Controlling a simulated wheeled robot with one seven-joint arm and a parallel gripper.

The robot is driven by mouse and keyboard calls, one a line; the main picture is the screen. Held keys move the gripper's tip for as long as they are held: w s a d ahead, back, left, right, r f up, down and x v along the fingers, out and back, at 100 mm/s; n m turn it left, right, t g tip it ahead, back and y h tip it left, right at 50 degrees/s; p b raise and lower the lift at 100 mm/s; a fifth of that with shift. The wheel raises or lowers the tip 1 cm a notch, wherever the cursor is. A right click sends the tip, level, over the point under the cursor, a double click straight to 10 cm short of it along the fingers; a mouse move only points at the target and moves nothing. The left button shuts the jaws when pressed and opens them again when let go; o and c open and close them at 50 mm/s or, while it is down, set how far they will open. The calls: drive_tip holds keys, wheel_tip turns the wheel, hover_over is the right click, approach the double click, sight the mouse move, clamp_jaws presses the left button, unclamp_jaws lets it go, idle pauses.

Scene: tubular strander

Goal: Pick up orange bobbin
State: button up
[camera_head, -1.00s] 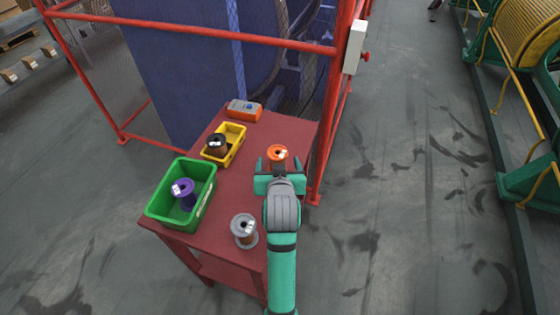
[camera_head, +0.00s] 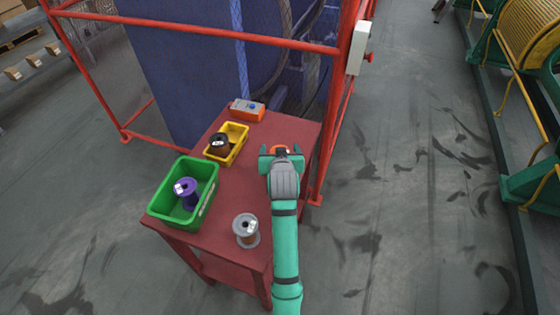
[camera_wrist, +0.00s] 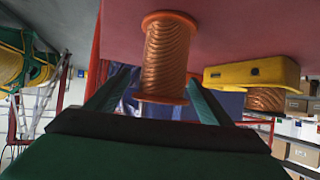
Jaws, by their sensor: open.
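The orange bobbin (camera_head: 281,149) stands on the red table, mostly hidden behind my gripper in the head view. In the wrist view, which is upside down, the bobbin (camera_wrist: 168,58) shows its copper-coloured winding and orange flanges. My gripper (camera_head: 281,156) is open, low over the table's right part. In the wrist view its two green fingers (camera_wrist: 160,96) lie one on each side of the bobbin, with a gap visible to each. I cannot tell how deep the bobbin sits between them.
On the red table (camera_head: 239,182) are a grey bobbin (camera_head: 246,230), a green bin (camera_head: 208,196) with a purple bobbin (camera_head: 187,192), a yellow bin (camera_head: 238,140) with a dark-flanged bobbin (camera_head: 219,145), and an orange box (camera_head: 247,110). A red frame post (camera_head: 334,130) stands close to the right.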

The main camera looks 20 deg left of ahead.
drive_tip(key=shift+w+a+f, duration=0.15)
drive_tip(key=shift+w, duration=0.1)
drive_tip(key=shift+c, duration=0.5)
drive_tip(key=c, duration=1.5)
